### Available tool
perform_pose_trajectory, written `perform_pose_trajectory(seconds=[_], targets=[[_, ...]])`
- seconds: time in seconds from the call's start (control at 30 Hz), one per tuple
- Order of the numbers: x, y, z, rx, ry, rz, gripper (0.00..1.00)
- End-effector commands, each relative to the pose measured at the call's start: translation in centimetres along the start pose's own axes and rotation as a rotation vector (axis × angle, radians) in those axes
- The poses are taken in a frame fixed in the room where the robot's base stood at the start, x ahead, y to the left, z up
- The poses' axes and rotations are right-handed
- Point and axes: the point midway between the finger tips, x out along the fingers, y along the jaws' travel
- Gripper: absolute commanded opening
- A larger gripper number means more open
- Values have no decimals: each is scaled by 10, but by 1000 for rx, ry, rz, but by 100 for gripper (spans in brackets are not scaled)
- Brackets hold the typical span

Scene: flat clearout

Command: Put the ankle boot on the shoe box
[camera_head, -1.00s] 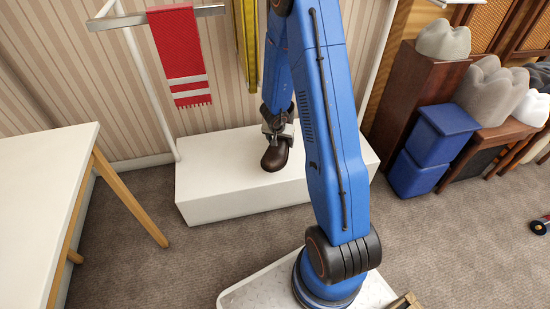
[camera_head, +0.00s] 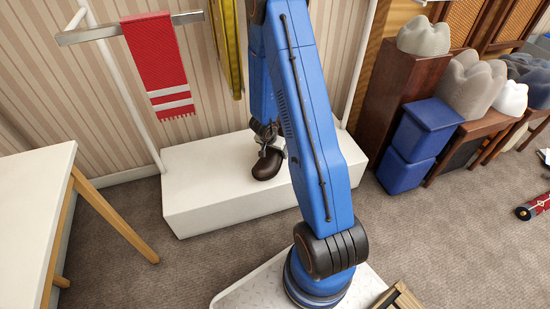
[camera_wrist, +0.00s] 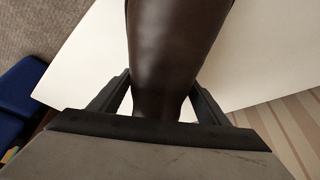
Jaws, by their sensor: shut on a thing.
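The dark brown ankle boot (camera_head: 265,167) is at the low white bench (camera_head: 205,208) under the clothes rail. My gripper (camera_head: 270,148) is shut on the boot from above. In the head view the toe points down and slightly left, and I cannot tell whether the sole touches the bench. In the wrist view the boot (camera_wrist: 170,55) fills the middle between my two fingers (camera_wrist: 155,100), with the white surface behind it. I cannot make out a thing that is clearly the shoe box.
A white table (camera_head: 35,190) stands left. Two stacked blue boxes (camera_head: 405,172) and a brown cabinet (camera_head: 400,85) stand right. A red rolled item (camera_head: 535,207) lies on the open carpet.

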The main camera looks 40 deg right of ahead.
Motion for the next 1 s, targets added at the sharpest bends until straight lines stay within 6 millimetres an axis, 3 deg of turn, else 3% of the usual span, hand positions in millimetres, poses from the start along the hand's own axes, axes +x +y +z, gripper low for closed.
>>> perform_pose_trajectory(seconds=[0.4,0.87,0.9,0.97,1.0], targets=[[32,0,13,-1,0,0,29],[37,0,15,0,1,-1,29],[37,0,16,0,0,-1,77],[37,0,15,0,0,-1,88],[37,0,15,0,0,-1,88]])
